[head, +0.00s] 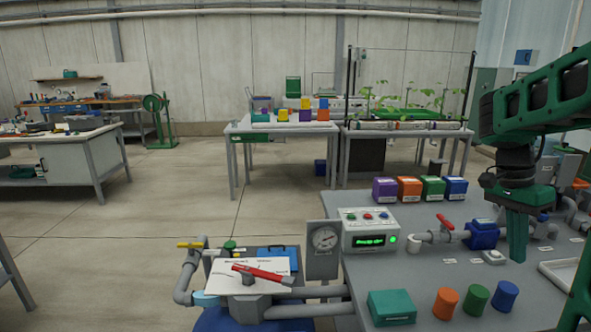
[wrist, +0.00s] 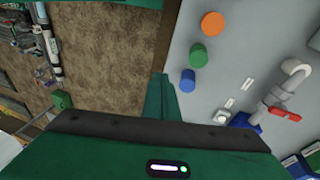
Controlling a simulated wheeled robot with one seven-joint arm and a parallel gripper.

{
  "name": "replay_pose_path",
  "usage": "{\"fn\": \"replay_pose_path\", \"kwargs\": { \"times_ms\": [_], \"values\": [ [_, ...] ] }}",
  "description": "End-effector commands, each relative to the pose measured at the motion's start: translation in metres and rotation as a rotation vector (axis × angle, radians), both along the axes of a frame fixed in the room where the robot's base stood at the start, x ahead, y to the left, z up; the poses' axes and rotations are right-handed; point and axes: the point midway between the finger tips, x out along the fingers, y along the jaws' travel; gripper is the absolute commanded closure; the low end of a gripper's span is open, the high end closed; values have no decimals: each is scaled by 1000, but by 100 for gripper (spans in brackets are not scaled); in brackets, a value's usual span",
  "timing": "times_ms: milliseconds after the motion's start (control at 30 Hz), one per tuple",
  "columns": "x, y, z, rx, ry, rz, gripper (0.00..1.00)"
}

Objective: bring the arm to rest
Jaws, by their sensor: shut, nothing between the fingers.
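My gripper (head: 517,255) hangs at the right of the head view, pointing down over the grey bench top (head: 440,275). Its green fingers are together with nothing between them. The arm reaches in from the right edge, bent at the wrist. In the wrist view the closed fingers (wrist: 159,92) show at the centre, with the bench on the right and the brown floor on the left. I cannot tell exactly how far the fingertips are above the bench.
Near the gripper are orange, green and blue cylinders (head: 476,298), a teal box (head: 391,307), a blue valve with red handle (head: 447,224), and a white tray (head: 556,270). A control box (head: 368,231) and gauge (head: 325,240) stand left. Open floor lies beyond.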

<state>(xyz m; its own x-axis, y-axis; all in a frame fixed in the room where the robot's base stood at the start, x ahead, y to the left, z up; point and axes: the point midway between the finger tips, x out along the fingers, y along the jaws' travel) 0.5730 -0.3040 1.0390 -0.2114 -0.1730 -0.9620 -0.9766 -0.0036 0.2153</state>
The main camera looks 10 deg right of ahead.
Motion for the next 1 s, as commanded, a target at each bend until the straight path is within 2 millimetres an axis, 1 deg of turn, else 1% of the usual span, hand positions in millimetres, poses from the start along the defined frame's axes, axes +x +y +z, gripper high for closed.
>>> {"fn": "replay_pose_path", "kwargs": {
  "times_ms": [33, 167, 300, 400, 500, 600, 700, 800, 1000],
  "values": [
    [-16, 8, -2, 32, -8, 70, 100],
    [-52, 32, -12, 111, -23, 284, 100],
    [-89, 63, -26, 183, -47, 516, 100],
    [-113, 85, -38, 221, -68, 676, 100],
    [-132, 106, -49, 250, -86, 810, 100],
    [-145, 121, -58, 266, -99, 907, 100],
    [-153, 128, -63, 275, -107, 964, 100],
    [-155, 132, -65, 279, -110, 987, 100],
    [-155, 132, -65, 279, -109, 987, 100]
  ]
}}
